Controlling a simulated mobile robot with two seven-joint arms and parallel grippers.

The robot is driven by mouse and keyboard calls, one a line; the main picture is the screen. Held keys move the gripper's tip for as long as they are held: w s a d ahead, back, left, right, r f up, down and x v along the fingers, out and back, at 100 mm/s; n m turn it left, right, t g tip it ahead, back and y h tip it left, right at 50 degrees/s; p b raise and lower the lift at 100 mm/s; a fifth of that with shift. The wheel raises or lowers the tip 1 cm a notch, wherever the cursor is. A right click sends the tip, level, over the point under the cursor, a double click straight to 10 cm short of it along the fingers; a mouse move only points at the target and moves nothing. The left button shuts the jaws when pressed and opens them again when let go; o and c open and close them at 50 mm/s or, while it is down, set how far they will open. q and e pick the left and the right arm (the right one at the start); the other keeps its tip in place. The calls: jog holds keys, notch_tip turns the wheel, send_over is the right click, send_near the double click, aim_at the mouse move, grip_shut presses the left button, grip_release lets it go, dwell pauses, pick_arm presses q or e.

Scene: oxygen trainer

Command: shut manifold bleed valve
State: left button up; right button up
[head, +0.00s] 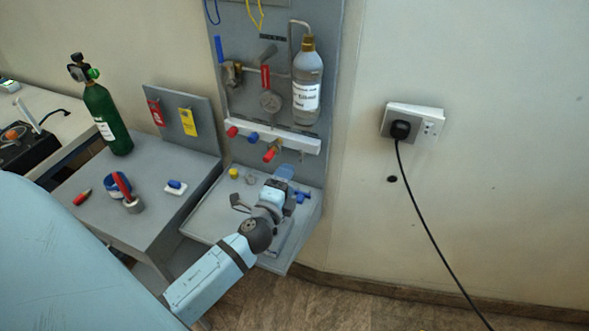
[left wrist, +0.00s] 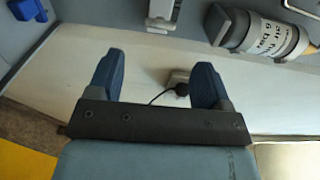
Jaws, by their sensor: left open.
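A white manifold bar (head: 285,139) runs across the lower part of the grey panel, with a red knob (head: 232,131) at its left end and a blue knob (head: 253,137) beside it. A valve with a red handle and brass body (head: 270,155) hangs below the bar; I cannot tell for certain which of these is the bleed valve. My left gripper (head: 285,174) is just below and right of this valve, apart from it. In the left wrist view, the left gripper (left wrist: 154,84) is open with nothing between its fingers. My right gripper is not in view.
A grey tray (head: 203,217) with small parts lies below my gripper. A green cylinder (head: 106,120) stands on the bench at left. A wall socket (head: 427,123) with a plugged cable is at right.

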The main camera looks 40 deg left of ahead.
pick_arm(q)
jog(key=shift+b+v, duration=0.3)
jog(key=shift+v, duration=1.9)
